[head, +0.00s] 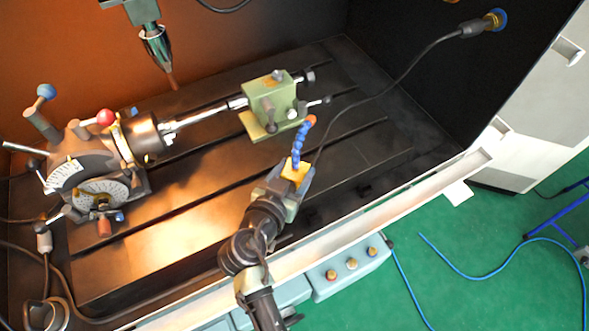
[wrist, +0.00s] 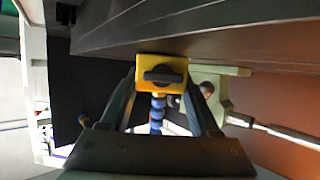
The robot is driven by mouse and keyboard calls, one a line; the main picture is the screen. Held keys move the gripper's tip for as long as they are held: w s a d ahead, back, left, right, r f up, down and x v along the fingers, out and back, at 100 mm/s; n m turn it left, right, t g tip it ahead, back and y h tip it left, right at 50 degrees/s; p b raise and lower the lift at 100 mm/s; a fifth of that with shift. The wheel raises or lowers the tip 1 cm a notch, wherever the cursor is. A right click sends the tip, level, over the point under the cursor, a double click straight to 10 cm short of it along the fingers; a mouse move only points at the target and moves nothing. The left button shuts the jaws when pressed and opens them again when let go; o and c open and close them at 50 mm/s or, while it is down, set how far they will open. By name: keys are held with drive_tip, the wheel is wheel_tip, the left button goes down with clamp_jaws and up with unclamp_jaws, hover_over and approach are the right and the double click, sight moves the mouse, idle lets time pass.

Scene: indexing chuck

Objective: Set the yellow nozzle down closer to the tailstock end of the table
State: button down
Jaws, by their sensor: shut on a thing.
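The yellow nozzle block (head: 294,171) with its blue segmented hose (head: 298,143) and orange tip (head: 311,119) is held between the fingers of my gripper (head: 290,180). The hose points up and away, to the front right of the tailstock. In the wrist view the yellow block (wrist: 161,75) sits between both fingertips, with a dark knob on its face and the blue hose (wrist: 157,113) beyond. The green tailstock (head: 270,105) stands on the slotted table (head: 200,235), just behind and left of the nozzle. Whether the block touches the table is unclear.
The indexing chuck (head: 95,165) with levers and dials stands at the left of the table, joined to the tailstock by a shiny shaft (head: 200,117). A spindle (head: 156,45) hangs above. A black cable (head: 400,80) crosses the table's right part. Table right of the tailstock is mostly clear.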

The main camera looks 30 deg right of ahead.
drive_tip(key=shift+f, duration=0.1)
drive_tip(key=shift+c, duration=0.6)
unclamp_jaws()
drive_tip(key=v, duration=1.2)
drive_tip(key=shift+b, duration=0.35)
drive_tip(key=shift+a, duration=0.1)
